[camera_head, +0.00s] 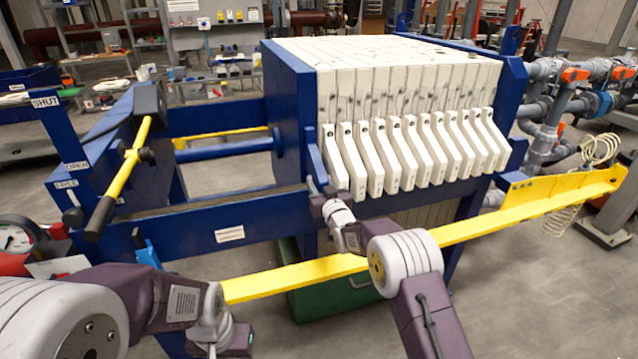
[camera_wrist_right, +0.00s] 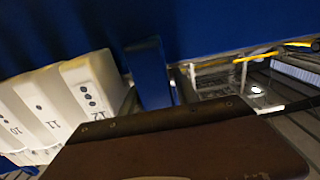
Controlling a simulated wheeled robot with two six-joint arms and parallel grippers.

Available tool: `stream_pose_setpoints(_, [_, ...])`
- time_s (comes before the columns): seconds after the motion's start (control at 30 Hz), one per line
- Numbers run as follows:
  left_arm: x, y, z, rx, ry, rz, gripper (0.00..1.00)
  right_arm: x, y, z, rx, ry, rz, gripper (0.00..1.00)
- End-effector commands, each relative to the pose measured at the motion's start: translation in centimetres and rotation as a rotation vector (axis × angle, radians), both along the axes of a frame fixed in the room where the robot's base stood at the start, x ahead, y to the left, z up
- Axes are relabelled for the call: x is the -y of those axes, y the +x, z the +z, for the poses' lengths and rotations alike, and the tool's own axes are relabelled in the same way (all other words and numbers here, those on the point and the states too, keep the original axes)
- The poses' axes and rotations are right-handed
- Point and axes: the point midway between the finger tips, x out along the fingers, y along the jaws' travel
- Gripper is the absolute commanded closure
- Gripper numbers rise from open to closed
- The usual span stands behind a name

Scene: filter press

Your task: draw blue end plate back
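The blue end plate (camera_head: 289,125) stands upright against the left end of the white filter plates (camera_head: 400,85). A blue handle (camera_head: 315,160) sticks out from its near side. My right gripper (camera_head: 320,194) is at the lower end of this handle. In the right wrist view the blue handle (camera_wrist_right: 150,75) rises behind the dark gripper body (camera_wrist_right: 175,140), beside white plate 12 (camera_wrist_right: 90,88). The fingers are hidden, so I cannot tell whether they grip it. My left gripper (camera_head: 236,341) is low at the left; its fingers do not show.
A yellow lever (camera_head: 125,175) stands by labels SHUT, OPEN and FREE. A blue rod (camera_head: 225,148) joins the end plate, with open space between the rails left of it. A yellow bar (camera_head: 460,228) runs along the front. A green bin (camera_head: 325,300) is below.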

Motion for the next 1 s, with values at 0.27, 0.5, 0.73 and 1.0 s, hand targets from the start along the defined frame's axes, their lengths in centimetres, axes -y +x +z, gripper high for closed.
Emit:
stream_pose_setpoints(0.27, [0.00,0.01,0.00,0.000,0.000,0.000,0.58,0.03,-0.01,0.03,0.000,0.000,0.000,1.00])
stream_pose_setpoints(0.5, [0.00,0.01,0.00,0.000,0.000,0.000,0.58,0.02,-0.03,0.03,0.000,0.000,0.000,1.00])
stream_pose_setpoints(0.73, [0.00,0.01,0.00,0.000,0.000,0.000,0.58,0.03,-0.02,0.04,0.000,0.000,0.000,1.00])
stream_pose_setpoints(1.0, [0.00,0.00,0.00,0.000,0.000,0.000,0.58,0.03,-0.02,0.04,0.001,-0.001,0.000,1.00])
